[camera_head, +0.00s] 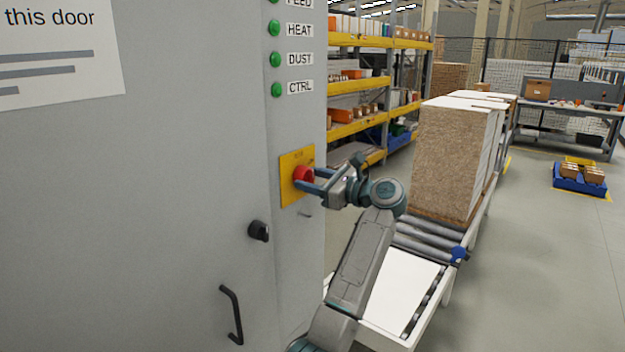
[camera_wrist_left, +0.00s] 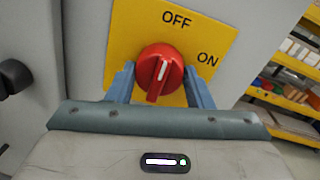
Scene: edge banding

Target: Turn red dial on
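The red dial (camera_head: 303,175) sits on a yellow plate (camera_head: 291,187) on the grey cabinet's narrow face. In the left wrist view, the red dial (camera_wrist_left: 158,72) has a white mark pointing up, a little right of vertical, close to the OFF label (camera_wrist_left: 176,19). The ON label (camera_wrist_left: 208,59) is to its right. My left gripper (camera_head: 308,180) reaches the dial from the right. Its two fingers stand apart on either side of the dial (camera_wrist_left: 160,75), with small gaps visible. Whether they touch it I cannot tell. My right gripper is not in view.
The cabinet (camera_head: 150,200) has a black knob (camera_head: 259,231) and a black door handle (camera_head: 232,314) below left of the dial. Green lamps (camera_head: 276,59) are above. A roller conveyor (camera_head: 425,245) with stacked boards (camera_head: 452,160) stands right of my arm. Open floor lies farther right.

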